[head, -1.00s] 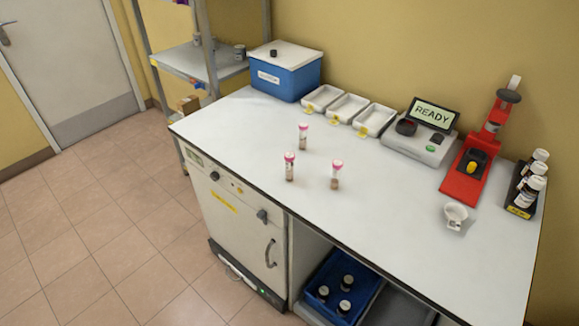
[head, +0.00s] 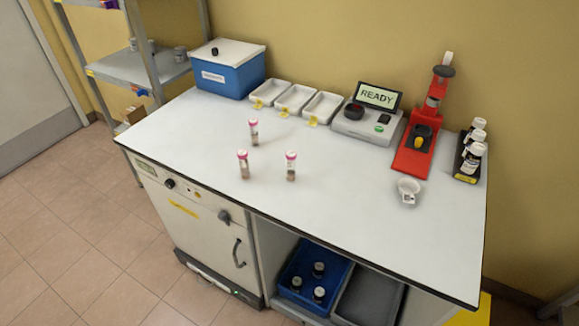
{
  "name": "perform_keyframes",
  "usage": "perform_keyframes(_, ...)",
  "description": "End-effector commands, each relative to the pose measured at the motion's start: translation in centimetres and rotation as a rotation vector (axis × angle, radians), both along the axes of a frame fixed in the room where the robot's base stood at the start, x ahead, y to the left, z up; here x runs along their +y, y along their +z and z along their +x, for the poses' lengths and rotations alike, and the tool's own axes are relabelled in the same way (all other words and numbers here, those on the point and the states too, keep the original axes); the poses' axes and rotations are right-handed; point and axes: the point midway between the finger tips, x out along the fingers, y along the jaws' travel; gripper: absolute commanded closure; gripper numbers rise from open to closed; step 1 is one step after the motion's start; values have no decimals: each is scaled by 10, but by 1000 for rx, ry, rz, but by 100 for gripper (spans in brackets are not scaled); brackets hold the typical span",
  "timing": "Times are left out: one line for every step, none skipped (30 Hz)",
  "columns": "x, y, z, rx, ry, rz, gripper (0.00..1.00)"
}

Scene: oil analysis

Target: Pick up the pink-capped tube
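Three upright tubes with pink caps stand on the white bench top (head: 350,215) in the head view. One pink-capped tube (head: 254,133) is farthest back. A second pink-capped tube (head: 244,165) stands at the front left, and a third pink-capped tube (head: 291,167) at the front right. They stand apart from one another and look alike, with pale labels and brownish contents low down. My gripper is not in view.
A blue lidded box (head: 228,77), three white trays (head: 296,97), a device reading READY (head: 370,118) and a red press (head: 418,145) line the back. A white cup (head: 408,188) and a rack of bottles (head: 470,158) are at right. The front middle of the bench is clear.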

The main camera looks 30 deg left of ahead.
Motion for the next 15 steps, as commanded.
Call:
perform_keyframes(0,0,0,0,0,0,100)
perform_keyframes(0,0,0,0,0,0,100)
perform_keyframes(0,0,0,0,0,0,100)
perform_keyframes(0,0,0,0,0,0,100)
perform_keyframes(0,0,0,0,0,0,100)
perform_keyframes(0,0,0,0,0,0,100)
perform_keyframes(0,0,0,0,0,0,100)
perform_keyframes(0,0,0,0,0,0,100)
perform_keyframes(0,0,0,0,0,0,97)
perform_keyframes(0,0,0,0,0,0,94)
perform_keyframes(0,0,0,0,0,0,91)
perform_keyframes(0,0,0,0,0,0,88)
perform_keyframes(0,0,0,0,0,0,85)
perform_keyframes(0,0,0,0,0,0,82)
perform_keyframes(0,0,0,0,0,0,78)
